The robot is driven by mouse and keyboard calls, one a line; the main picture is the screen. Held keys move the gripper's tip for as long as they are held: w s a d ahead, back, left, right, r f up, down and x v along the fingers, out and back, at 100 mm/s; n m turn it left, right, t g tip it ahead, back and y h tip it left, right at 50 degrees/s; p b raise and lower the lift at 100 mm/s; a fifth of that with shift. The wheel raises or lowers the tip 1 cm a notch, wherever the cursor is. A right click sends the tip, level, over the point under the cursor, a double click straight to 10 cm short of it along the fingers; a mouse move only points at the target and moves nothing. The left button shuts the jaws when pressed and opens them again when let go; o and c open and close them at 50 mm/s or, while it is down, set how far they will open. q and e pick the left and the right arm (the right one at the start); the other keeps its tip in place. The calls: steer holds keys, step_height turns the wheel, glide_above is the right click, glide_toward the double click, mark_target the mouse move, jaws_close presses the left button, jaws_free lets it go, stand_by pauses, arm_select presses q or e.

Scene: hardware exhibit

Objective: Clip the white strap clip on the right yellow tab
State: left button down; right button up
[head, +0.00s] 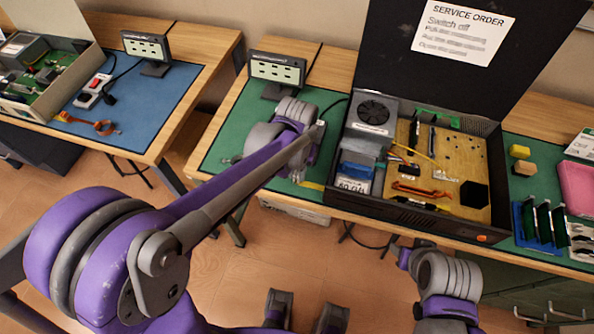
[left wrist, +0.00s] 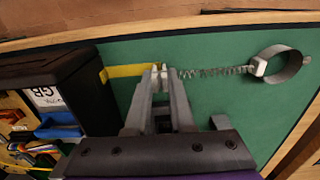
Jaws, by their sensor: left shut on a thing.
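A yellow tab (left wrist: 128,71) sticks out from the black case's side in the left wrist view; it also shows beside the case in the head view (head: 313,185). My left gripper (left wrist: 159,75) is shut at the tab's outer end, on the small white strap clip, which its fingertips mostly hide. I cannot tell whether the clip is around the tab or only against it. A coiled cord (left wrist: 215,72) runs from the fingertips to a grey wrist strap (left wrist: 289,64) lying on the green mat. In the head view my left gripper (head: 297,175) is left of the case.
The open black case (head: 420,212) stands right of my left gripper, its lid raised. A small display (head: 277,70) stands behind the arm. The green mat (head: 226,146) is mostly clear at left. Green boards (head: 540,222) and a pink tray (head: 577,185) are farther right.

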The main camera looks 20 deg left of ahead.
mark_target(297, 173)
arm_select(q)
steer(key=shift+f+b, duration=0.3)
steer(key=shift+f, duration=0.15)
steer(key=c, duration=0.7)
jaws_free()
steer(key=o, duration=0.3)
steer(key=shift+r+p, duration=0.45)
steer(key=shift+r, duration=0.25)
stand_by(0.5)
steer(key=shift+r+p, duration=1.8)
steer(key=shift+r, duration=1.15)
